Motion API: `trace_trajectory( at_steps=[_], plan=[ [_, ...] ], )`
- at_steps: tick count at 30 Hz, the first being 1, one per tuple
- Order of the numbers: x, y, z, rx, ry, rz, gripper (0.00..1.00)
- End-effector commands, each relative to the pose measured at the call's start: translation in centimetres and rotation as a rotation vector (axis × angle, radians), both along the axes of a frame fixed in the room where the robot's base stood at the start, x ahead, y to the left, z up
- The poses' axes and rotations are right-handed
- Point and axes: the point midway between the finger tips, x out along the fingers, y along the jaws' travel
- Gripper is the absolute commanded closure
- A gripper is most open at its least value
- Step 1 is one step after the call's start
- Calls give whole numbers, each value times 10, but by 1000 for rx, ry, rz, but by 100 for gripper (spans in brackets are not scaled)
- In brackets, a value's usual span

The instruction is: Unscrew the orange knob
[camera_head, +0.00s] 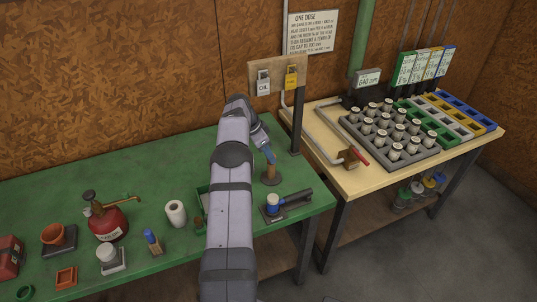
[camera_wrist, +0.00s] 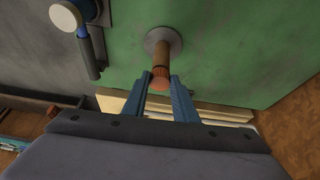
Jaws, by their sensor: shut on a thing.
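The orange knob (camera_wrist: 159,83) shows in the wrist view at the near end of a brown cylinder (camera_wrist: 159,58). The cylinder stands on a round grey base (camera_wrist: 173,38) on the green table. My gripper (camera_wrist: 158,78) has its two blue fingers on either side of the knob and is shut on it. In the head view my gripper (camera_head: 269,157) is above the brown cylinder (camera_head: 271,173), pointing down. The knob is hidden there by the fingers.
A tan table (camera_head: 415,158) with racked jars adjoins on the right. A white roll (camera_head: 176,213) and red can (camera_head: 107,223) stand left.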

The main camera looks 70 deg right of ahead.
Motion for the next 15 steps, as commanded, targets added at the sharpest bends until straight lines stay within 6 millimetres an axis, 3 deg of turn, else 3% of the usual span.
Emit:
trace_trajectory(
  at_steps=[15],
  plan=[
    [-3, 1, -1, -2, -1, 225, 98]
  ],
)
